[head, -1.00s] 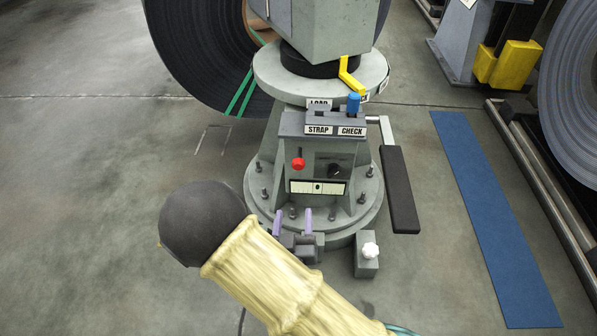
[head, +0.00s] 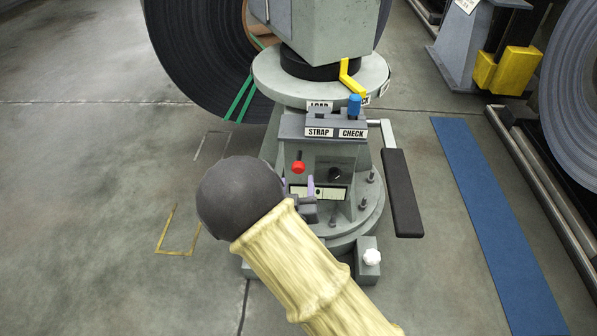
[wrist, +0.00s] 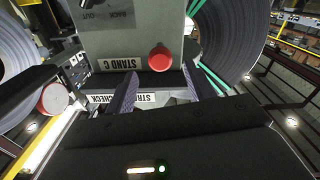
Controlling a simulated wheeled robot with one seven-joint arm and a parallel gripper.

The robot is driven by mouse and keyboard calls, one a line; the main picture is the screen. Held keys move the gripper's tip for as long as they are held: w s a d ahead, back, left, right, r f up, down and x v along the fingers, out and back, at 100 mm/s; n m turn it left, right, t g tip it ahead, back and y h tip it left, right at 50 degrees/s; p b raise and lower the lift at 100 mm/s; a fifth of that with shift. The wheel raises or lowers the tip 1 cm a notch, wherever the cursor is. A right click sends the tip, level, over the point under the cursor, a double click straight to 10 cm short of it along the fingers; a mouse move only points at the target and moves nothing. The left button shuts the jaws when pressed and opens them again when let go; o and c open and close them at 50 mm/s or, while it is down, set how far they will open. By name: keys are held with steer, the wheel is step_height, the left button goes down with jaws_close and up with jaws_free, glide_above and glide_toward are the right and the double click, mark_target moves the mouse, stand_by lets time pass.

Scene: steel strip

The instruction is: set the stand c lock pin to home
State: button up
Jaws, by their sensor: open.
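The stand (head: 271,93) is a grey machine pedestal. A red knob (head: 298,167) sits in a dark slot on its front panel, left of a black dial. In the wrist view the red knob (wrist: 160,58) shows beside an upside-down STAND C label (wrist: 122,65). No label reading lock pin is visible, so I cannot confirm that this knob is the pin. My gripper (head: 298,183) is open and empty, with its purple fingers just below the knob in the head view. In the wrist view my gripper (wrist: 158,78) has the knob between its fingertips' lines, not visibly touched.
STRAP and CHECK labels (head: 336,133) mark a ledge above the panel. A blue handle (head: 354,106) and yellow lever (head: 351,78) stand higher. A black bar (head: 402,193) projects at right. A white knob (head: 372,256) sits on a low block. Floor at left is open.

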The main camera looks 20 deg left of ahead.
mark_target(298, 171)
steer(key=b+x, duration=0.1)
steer(key=x, duration=0.5)
steer(key=shift+w, duration=0.1)
